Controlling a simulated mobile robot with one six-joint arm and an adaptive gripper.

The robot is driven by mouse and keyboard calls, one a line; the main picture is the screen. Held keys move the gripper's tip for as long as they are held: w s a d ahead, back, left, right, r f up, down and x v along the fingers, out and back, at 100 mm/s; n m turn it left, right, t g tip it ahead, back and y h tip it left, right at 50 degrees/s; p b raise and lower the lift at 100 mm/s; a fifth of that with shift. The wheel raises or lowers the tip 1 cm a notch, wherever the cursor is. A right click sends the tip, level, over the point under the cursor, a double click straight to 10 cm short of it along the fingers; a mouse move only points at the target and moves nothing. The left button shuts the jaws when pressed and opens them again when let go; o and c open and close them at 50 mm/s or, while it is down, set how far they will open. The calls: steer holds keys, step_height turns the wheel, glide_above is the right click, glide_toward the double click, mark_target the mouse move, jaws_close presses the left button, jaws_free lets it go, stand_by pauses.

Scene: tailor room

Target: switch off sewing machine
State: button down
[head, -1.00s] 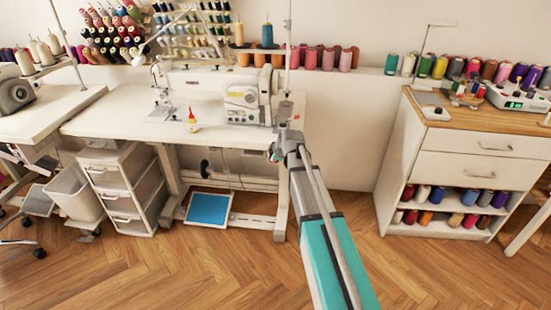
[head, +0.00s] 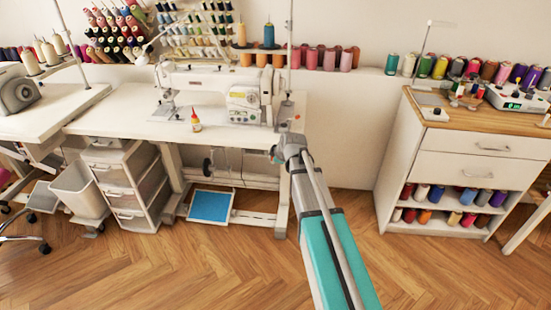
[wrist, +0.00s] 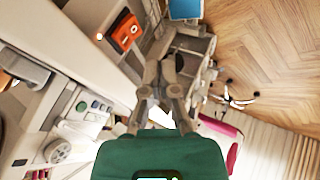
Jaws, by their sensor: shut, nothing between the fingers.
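The white sewing machine (head: 215,85) stands on a white table (head: 105,118) at the left of centre in the head view. In the wrist view, part of the machine (wrist: 60,125) with a dial and buttons fills the left side. In the head view my arm largely hides the gripper near the table's right front corner.
A drawer unit (head: 122,185) and a blue-topped pedal (head: 210,207) are below the table. A wooden-topped cabinet (head: 465,145) with thread spools stands to the right. The floor between table and cabinet is clear.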

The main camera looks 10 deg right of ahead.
steer(key=p+v, duration=0.5)
steer(key=v, duration=0.2)
steer(key=shift+r+p, duration=0.35)
steer(key=shift+r, duration=0.05)
steer(key=shift+s+d, duration=0.1)
steer(key=shift+d, duration=0.05)
steer(key=shift+f, duration=0.15)
steer(key=shift+s+f+g+b, duration=0.2)
steer(key=shift+f+g+b, duration=0.25)
steer(key=shift+f, duration=0.1)
steer(key=shift+f, duration=0.1)
stand_by(0.4)
steer(key=w+f+b, duration=0.8)
steer(key=w+b, duration=0.1)
steer(key=shift+f, duration=0.3)
stand_by(0.5)
stand_by(0.3)
